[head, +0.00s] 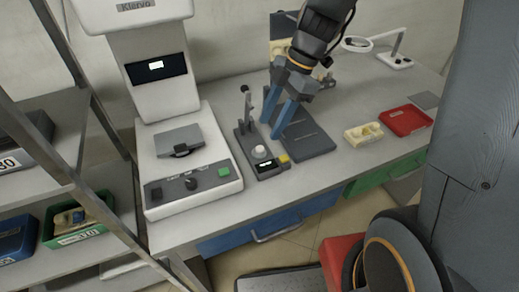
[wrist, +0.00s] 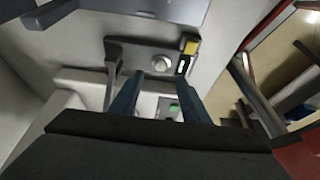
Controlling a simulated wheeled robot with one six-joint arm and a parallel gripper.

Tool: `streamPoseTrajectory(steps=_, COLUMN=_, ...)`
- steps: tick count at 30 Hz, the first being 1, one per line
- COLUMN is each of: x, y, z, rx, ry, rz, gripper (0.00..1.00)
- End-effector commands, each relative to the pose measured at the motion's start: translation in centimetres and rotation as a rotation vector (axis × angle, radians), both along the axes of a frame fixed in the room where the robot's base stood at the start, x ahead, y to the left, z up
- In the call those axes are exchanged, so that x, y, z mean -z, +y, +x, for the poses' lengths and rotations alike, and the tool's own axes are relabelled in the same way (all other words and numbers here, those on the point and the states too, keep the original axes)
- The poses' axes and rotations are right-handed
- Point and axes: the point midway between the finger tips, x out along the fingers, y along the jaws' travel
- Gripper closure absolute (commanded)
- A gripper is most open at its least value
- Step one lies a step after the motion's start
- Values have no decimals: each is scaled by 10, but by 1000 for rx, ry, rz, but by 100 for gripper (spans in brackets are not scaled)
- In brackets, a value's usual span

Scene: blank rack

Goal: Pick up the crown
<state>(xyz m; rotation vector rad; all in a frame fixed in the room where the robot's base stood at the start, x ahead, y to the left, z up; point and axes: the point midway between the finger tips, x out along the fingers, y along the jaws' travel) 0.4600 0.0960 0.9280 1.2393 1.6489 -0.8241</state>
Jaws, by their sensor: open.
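A small white rounded piece, which looks like the crown (head: 261,152), sits on the dark base of a small gauge stand (head: 247,141). In the wrist view the white piece (wrist: 162,63) shows just beyond the fingertips, between their lines. My gripper (head: 271,129) has two blue fingers, pointing down and standing apart, above and behind the piece in the head view. In the wrist view the gripper (wrist: 160,80) has nothing between its fingers. The piece's fine shape is too small to make out.
A large white machine (head: 178,160) stands left of the gauge stand. A dark plate (head: 305,138) lies at its right. Further right are a cream dental model (head: 363,132), a red tray (head: 405,120) and a ring lamp (head: 357,44). The bench front is clear.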

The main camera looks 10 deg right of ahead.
Motion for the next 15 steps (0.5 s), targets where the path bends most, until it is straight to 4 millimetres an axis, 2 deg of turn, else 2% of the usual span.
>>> streamPoseTrajectory(steps=15, x=53, y=20, z=-9, rx=1, ry=4, rz=-2, gripper=58)
